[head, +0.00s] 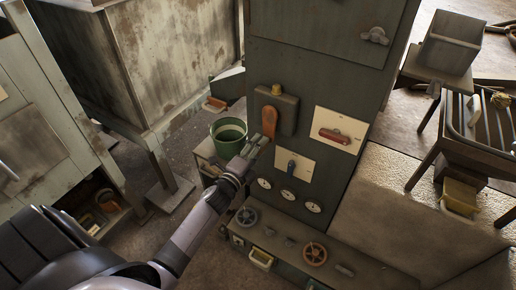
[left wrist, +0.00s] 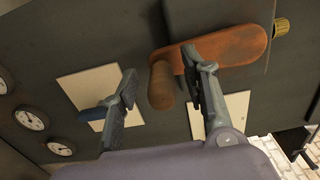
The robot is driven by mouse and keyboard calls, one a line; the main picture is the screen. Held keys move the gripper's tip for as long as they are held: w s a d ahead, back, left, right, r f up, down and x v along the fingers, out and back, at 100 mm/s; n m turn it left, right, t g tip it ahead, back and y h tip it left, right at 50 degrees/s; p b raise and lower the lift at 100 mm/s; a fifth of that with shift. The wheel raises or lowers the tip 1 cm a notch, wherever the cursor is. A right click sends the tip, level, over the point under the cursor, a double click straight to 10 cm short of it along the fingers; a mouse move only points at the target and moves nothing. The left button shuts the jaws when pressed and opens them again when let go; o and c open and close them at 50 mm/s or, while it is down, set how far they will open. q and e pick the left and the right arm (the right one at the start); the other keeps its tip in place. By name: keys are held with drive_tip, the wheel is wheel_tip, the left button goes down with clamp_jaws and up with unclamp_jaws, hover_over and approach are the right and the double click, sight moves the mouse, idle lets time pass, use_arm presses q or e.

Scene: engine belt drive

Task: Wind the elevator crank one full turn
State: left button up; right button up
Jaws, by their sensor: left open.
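The elevator crank, an orange-brown arm (head: 269,116), is mounted on a dark box on the front of the tall grey-green cabinet (head: 290,70). It hangs roughly downward in the head view. In the left wrist view the crank arm (left wrist: 232,46) ends in a rounded brown handle (left wrist: 162,86) that sticks out toward me. My left gripper (head: 260,147) is open at the crank's lower end. In the left wrist view its fingers (left wrist: 160,66) appear on either side of the handle; I cannot tell whether either touches it. My right gripper is not in view.
A red handle (head: 334,136) and a blue lever (head: 291,167) sit on pale plates beside the crank. Dials (head: 288,195) lie below. Handwheels (head: 315,254) stand on the lower ledge. A green bucket (head: 229,134) stands left of the cabinet.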

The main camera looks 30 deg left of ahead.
use_arm(q)
drive_tip(key=s, duration=1.2)
drive_tip(key=shift+a, duration=0.2)
drive_tip(key=s+d+f+n+g+p, duration=0.15)
drive_tip(key=s+f+n+g, duration=0.3)
drive_tip(key=f, duration=0.85)
drive_tip(key=s+d+f+n+g, duration=0.25)
drive_tip(key=s+f+n, duration=0.2)
drive_tip(key=f, duration=0.95)
drive_tip(key=s+d+f+n+g, duration=0.1)
drive_tip(key=s+f, duration=0.4)
drive_tip(key=s, duration=0.5)
drive_tip(key=s+d+f+n+g+p, duration=0.1)
drive_tip(key=s+f+n+g, duration=0.2)
drive_tip(key=s, duration=0.7)
drive_tip(key=s+d+f+n+g, duration=0.1)
drive_tip(key=s+f+n+g, duration=0.2)
drive_tip(key=s+f+g, duration=0.3)
drive_tip(key=s+f, duration=0.2)
drive_tip(key=s, duration=0.1)
drive_tip(key=shift+s+f+y, duration=0.25)
drive_tip(key=shift+s+y, duration=0.05)
drive_tip(key=shift+s, duration=0.1)
